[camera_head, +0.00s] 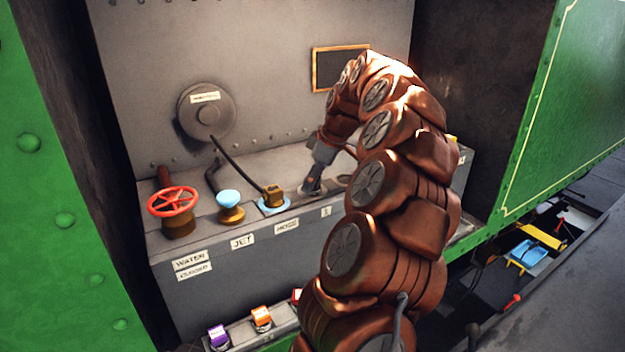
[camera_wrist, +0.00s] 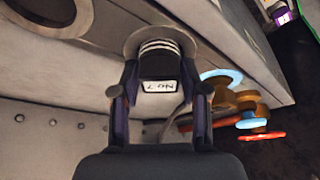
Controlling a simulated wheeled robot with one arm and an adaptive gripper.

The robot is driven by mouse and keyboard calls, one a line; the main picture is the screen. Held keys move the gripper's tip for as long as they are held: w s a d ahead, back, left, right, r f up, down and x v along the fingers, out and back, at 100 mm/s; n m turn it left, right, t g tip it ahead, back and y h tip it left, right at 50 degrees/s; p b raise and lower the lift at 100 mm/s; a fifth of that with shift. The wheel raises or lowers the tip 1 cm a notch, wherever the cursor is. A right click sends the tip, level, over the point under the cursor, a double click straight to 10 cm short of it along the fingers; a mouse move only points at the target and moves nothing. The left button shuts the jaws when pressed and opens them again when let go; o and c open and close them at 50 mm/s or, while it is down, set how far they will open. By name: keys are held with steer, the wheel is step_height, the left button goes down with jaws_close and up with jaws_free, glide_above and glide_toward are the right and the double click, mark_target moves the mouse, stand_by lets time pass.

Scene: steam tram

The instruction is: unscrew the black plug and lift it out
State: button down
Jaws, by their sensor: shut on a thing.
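The black plug (camera_wrist: 158,68) stands between my two fingers in the wrist view. It has a small label that looks like "No 7", upside down in the picture. Pale thread rings show between its body and a round grey collar (camera_wrist: 131,40) on the deck. How much thread is still inside the collar is hidden. My gripper (camera_wrist: 158,98) is shut on the plug, one finger on each side. In the head view my gripper (camera_head: 313,186) points down at the grey deck; the plug is mostly hidden there.
A round opening (camera_wrist: 50,12) lies beside the plug. Left of my gripper stand a brass hose fitting (camera_head: 274,196) with a black hose, a blue-topped jet valve (camera_head: 230,200) and a red water handwheel (camera_head: 172,201). The back wall (camera_head: 270,70) rises behind the deck.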

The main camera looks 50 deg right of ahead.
steer(key=shift+n+y, duration=0.3)
steer(key=shift+n, duration=0.6)
steer(key=shift+n+g+y+p, duration=0.3)
steer(key=shift+n+g+p, duration=0.1)
steer(key=shift+n, duration=0.7)
steer(key=shift+n, duration=0.5)
steer(key=shift+r, duration=0.1)
steer(key=shift+r+p, duration=1.85)
steer(key=shift+r, duration=1.8)
